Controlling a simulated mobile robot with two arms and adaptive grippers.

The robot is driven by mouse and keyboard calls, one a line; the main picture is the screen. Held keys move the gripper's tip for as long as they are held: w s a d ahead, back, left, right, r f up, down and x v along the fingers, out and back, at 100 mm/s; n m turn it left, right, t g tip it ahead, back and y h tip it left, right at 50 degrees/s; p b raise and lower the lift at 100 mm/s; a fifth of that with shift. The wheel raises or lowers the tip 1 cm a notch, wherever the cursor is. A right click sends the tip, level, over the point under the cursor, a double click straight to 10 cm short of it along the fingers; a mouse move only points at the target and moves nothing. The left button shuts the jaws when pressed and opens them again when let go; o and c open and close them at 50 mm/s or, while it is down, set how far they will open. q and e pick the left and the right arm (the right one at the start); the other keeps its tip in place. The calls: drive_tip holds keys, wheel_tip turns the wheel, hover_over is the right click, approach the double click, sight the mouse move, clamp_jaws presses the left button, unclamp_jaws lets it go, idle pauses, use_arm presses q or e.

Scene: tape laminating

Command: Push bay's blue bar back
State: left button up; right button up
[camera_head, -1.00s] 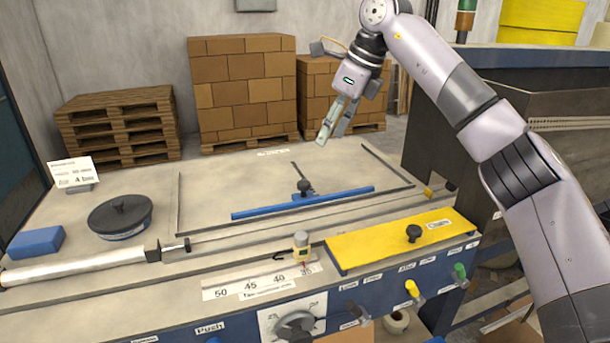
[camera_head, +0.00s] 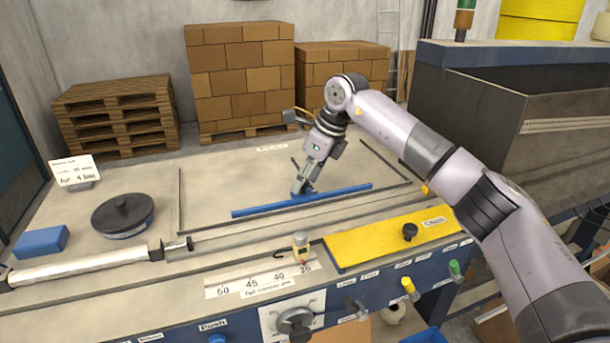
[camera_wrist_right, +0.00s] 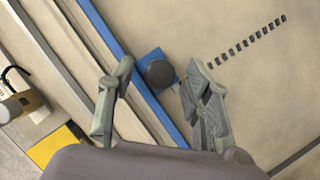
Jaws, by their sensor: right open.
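The long blue bar (camera_head: 340,192) lies across the bay's beige bed (camera_head: 225,185), close to the bay's front side. In the right wrist view the blue bar (camera_wrist_right: 110,45) runs diagonally, with a blue bracket and a round black knob (camera_wrist_right: 159,74) on it. My right gripper (camera_head: 300,190) is low over the middle of the bar. In the right wrist view my right gripper (camera_wrist_right: 155,90) is open, with the knob between its fingertips. In the head view the gripper hides the knob. I cannot tell whether the fingers touch it. My left gripper is not in view.
A yellow plate (camera_head: 380,245) with a black knob lies in front at right. A white roller (camera_head: 85,268), a black round weight (camera_head: 122,215) and a blue block (camera_head: 41,242) are at left. The bed behind the bar is clear.

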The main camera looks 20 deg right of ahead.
clamp_jaws()
idle(0.5)
